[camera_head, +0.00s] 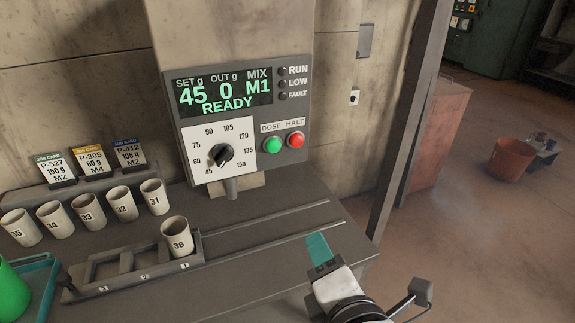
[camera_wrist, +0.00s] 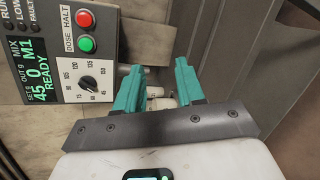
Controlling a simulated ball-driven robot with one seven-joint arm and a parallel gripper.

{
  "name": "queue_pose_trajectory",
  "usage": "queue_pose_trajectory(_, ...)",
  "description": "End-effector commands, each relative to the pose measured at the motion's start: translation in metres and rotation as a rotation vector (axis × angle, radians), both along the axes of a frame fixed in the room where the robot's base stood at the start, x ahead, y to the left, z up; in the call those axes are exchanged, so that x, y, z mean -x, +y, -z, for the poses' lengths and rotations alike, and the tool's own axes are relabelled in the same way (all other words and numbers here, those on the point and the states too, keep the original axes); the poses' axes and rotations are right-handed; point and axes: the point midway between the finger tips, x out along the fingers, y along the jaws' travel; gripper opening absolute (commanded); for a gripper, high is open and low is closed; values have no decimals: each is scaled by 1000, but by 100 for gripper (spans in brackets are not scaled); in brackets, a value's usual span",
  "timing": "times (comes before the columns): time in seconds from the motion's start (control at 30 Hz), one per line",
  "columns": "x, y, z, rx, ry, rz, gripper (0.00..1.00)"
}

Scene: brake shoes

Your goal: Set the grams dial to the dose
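The grams dial (camera_head: 222,155) is a black knob on a white plate marked 45 to 150, low on the grey dosing panel. It also shows in the wrist view (camera_wrist: 88,84). The display (camera_head: 222,93) reads SET 45 g, OUT 0 g, MIX M1, READY. My gripper (camera_head: 318,243) is over the bench's right part, to the right of and below the dial, not touching it. In the wrist view its two teal fingers (camera_wrist: 160,66) stand apart with nothing clearly held between them. The dial is to their left.
The green DOSE button (camera_head: 272,145) and red HALT button (camera_head: 295,140) sit right of the dial. Three job cards (camera_head: 93,164) read 150 g M2, 60 g M4 and 105 g M2. Cup 36 (camera_head: 177,243) stands in a slotted carriage; several cups line the back.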

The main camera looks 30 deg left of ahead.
Motion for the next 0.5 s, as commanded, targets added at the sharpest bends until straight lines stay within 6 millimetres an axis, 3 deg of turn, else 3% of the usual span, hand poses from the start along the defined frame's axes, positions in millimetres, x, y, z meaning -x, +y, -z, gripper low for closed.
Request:
queue_pose_trajectory(0.03, 9, 27, -25, 24, -104, -71, 38)
queue_pose_trajectory(0.1, 21, 53, -51, 61, -239, -141, 38)
queue_pose_trajectory(0.2, 36, 79, -79, 97, -386, -203, 38)
queue_pose_trajectory(0.33, 47, 95, -97, 122, -488, -237, 38)
queue_pose_trajectory(0.5, 42, 107, -102, 129, -513, -245, 38)
